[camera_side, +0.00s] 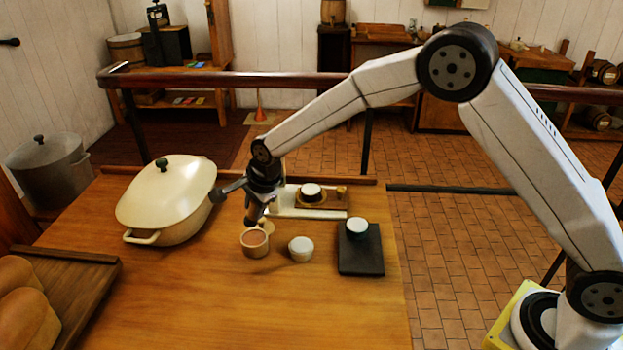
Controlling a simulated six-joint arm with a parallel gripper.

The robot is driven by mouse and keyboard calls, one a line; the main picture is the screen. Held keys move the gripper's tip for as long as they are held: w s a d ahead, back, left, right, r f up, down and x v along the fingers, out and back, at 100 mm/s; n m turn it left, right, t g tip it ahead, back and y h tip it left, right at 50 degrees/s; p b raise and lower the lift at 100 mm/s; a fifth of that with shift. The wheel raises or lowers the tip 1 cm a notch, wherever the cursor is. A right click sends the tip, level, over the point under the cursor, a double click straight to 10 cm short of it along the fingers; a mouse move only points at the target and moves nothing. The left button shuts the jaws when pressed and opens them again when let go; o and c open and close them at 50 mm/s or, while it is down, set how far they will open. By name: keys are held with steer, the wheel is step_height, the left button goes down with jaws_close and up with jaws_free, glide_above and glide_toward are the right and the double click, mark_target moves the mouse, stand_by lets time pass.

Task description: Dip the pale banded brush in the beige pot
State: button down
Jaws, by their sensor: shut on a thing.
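My gripper (256,212) points down just above and behind a small beige pot (255,251) with brown contents. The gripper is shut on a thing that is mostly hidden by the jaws. A small pale part (267,227) shows just below the jaws, at the pot's far right rim; I take it for the pale banded brush, but its bands are too small to make out. I cannot tell whether its tip is inside the pot or behind it. The pot stands upright on the wooden table (200,300).
A small white pot (300,250) stands close right of the beige one. Another white pot (357,228) sits on a black slab (361,262). A large lidded casserole (165,205) stands left. Bread lies on a board (80,290).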

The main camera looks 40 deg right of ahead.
mark_target(256, 224)
steer(key=shift+f, duration=1.65)
steer(key=shift+f, duration=0.7)
stand_by(1.0)
steer(key=shift+r, duration=0.1)
steer(key=shift+r, duration=3.45)
steer(key=shift+d, duration=0.15)
steer(key=s+d+f+n+g+y, duration=0.2)
steer(key=s+d+n+g+y, duration=0.1)
steer(key=s+d+n, duration=1.2)
steer(key=shift+s+f+n+g, duration=0.2)
steer(key=shift+s+n+g, duration=0.5)
steer(key=shift+s+n, duration=0.3)
